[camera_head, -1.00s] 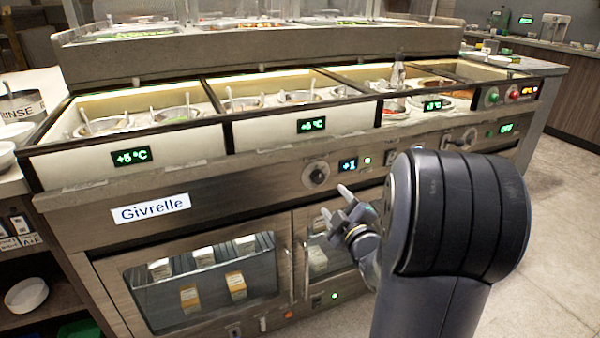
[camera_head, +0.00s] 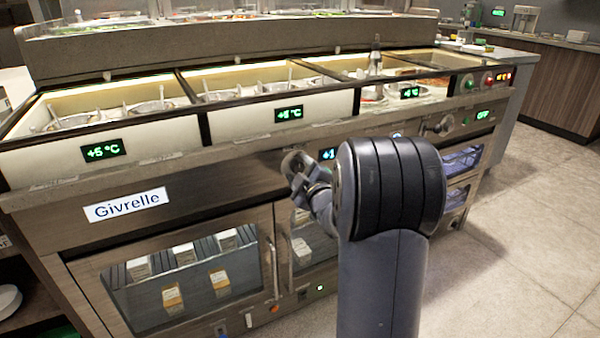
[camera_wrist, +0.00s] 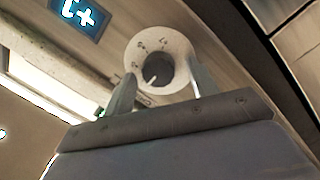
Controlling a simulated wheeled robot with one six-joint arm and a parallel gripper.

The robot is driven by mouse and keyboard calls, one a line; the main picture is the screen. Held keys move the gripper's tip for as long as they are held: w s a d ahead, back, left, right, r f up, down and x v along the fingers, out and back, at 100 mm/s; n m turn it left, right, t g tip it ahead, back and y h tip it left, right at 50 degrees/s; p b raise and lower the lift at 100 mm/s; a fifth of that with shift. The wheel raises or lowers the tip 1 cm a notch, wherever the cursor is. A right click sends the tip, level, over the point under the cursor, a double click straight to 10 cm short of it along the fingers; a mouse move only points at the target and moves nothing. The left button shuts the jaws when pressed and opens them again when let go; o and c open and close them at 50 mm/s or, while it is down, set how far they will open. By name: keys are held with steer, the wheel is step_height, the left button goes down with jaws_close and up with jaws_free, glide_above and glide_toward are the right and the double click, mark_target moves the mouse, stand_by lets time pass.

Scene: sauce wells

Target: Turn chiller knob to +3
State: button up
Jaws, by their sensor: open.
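The chiller knob shows in the wrist view as a dark round knob (camera_wrist: 158,70) with a pale pointer line, on a light dial plate (camera_wrist: 183,47) with small marks too blurred to read. The blue display beside it (camera_wrist: 80,17) reads +1, seen upside down. My gripper (camera_wrist: 158,90) is open, one finger to each side of the knob's near part; I cannot tell whether they touch it. In the head view, my gripper (camera_head: 303,180) is in front of the dial and mostly hides the knob. The +1 display (camera_head: 328,154) is partly covered by my arm.
The counter front carries a Givrelle label (camera_head: 125,205) and green temperature displays, such as +5 °C (camera_head: 103,150). Below are glass doors (camera_head: 190,280) with an upright handle (camera_head: 291,262). Another knob (camera_head: 440,126) is farther right. Floor (camera_head: 500,250) is clear at the right.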

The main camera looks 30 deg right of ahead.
steer(key=shift+c, duration=0.3)
steer(key=c, duration=0.9)
steer(key=shift+m, duration=0.3)
steer(key=m+p, duration=0.3)
steer(key=m, duration=0.1)
steer(key=shift+d+r, duration=0.1)
steer(key=shift+r, duration=0.1)
steer(key=m+p, duration=0.3)
steer(key=m, duration=0.1)
steer(key=shift+m+g+y, duration=0.3)
steer(key=shift+m+g, duration=0.1)
steer(key=shift+d+f, duration=0.1)
steer(key=o, duration=1)
steer(key=shift+c, duration=0.2)
